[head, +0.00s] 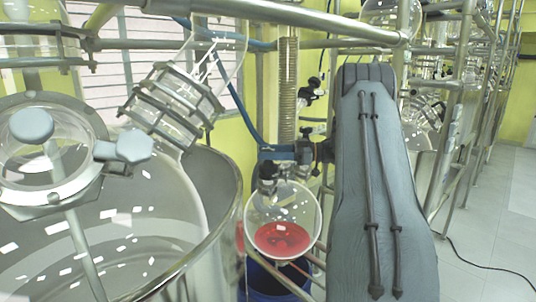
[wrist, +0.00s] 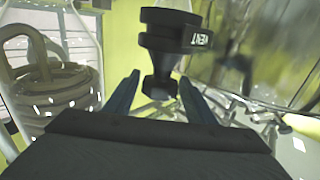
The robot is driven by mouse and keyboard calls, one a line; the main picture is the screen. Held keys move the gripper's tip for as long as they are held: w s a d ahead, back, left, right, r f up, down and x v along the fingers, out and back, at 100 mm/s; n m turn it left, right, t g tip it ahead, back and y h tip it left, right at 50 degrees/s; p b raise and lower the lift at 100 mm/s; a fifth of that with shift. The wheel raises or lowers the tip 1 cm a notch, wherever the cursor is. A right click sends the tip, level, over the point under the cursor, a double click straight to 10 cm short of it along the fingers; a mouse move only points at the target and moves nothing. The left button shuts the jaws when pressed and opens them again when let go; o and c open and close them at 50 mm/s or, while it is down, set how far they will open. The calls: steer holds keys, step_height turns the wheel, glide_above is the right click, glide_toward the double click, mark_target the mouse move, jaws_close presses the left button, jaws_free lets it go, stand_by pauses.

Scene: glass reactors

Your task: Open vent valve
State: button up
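The vent valve (wrist: 175,38) is a black knob with a white VENT label and a narrower stem below it. It shows at the top middle of the wrist view. My gripper (wrist: 160,98) is open, with one dark blue finger on each side of the valve's lower stem. Gaps show between the stem and both fingers, so it does not look gripped; depth is hard to judge. I cannot clearly pick out the vent valve there.
A round flask with red liquid (head: 283,225) hangs below the gripper, above a blue drum (head: 268,285). A large glass reactor vessel (head: 120,250) stands at left. Metal pipes (head: 270,12) cross above. The floor (head: 500,215) at right is mostly clear, with a black cable.

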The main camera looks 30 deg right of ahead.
steer(key=shift+r, duration=0.1)
steer(key=shift+s+r+m+t+h+p, duration=0.1)
steer(key=shift+r+m+t+h+p, duration=0.05)
steer(key=shift+m+t+h+p, duration=1.25)
steer(key=shift+t+h+p, duration=0.1)
steer(key=shift+t, duration=0.1)
steer(key=shift+a+f+m+t+h+b, duration=0.1)
steer(key=shift+f+m+t+h+b, duration=0.15)
steer(key=shift+m+t+h, duration=0.75)
steer(key=m+t+h, duration=0.1)
steer(key=h, duration=0.2)
steer(key=m+t+h, duration=0.1)
steer(key=m+h, duration=0.1)
steer(key=shift+m+h, duration=0.3)
steer(key=shift+h, duration=0.1)
steer(key=shift+c, duration=0.6)
